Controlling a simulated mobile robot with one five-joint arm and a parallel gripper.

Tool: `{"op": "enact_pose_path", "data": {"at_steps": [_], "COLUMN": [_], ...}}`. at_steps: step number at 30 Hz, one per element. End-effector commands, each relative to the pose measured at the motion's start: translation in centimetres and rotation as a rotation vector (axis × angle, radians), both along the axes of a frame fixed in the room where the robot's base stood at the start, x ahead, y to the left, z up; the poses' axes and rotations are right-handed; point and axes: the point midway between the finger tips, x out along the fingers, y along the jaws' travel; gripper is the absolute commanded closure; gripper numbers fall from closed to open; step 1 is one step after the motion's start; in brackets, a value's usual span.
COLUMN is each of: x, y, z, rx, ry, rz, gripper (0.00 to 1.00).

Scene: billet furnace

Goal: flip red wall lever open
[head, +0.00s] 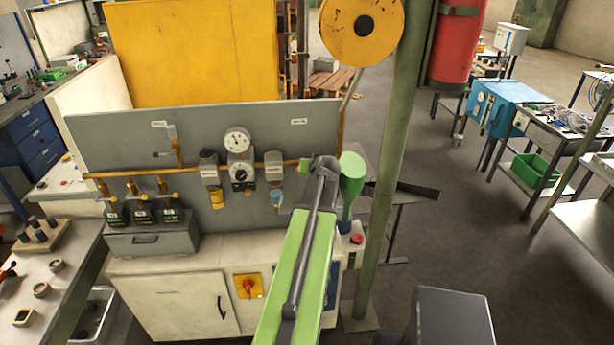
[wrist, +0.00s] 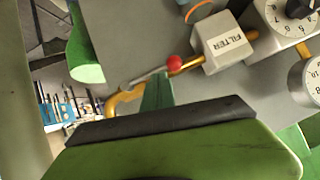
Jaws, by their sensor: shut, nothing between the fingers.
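The wall lever shows in the wrist view as a small red ball knob (wrist: 174,62) on a thin grey rod, lying close along the yellow pipe beside the box marked FILTER. In the head view I cannot make the lever out; my gripper and arm cover that part of the panel. My gripper (wrist: 157,92) is shut and empty, its green tip just below the rod and knob in the wrist picture. I cannot tell if it touches the lever. In the head view my gripper (head: 305,165) is at the right end of the panel's pipe.
The grey panel (head: 100,135) carries a round gauge (head: 238,140) and pipe fittings. A green flared thing (head: 351,178) stands close right of my gripper, with a green post (head: 385,180) beyond it. A white cabinet (head: 180,305) is below.

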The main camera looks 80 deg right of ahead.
Motion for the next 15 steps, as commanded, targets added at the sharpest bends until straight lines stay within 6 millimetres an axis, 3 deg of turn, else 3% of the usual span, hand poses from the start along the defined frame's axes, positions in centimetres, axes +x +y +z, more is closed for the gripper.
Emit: {"op": "enact_pose_path", "data": {"at_steps": [8,15], "x": [0.0,0.0], "y": [0.2,1.0], "z": [1.0,5.4], "rx": [0.000,0.000], "ry": [0.000,0.000], "rz": [0.001,0.006], "gripper": [1.00,1.00]}}
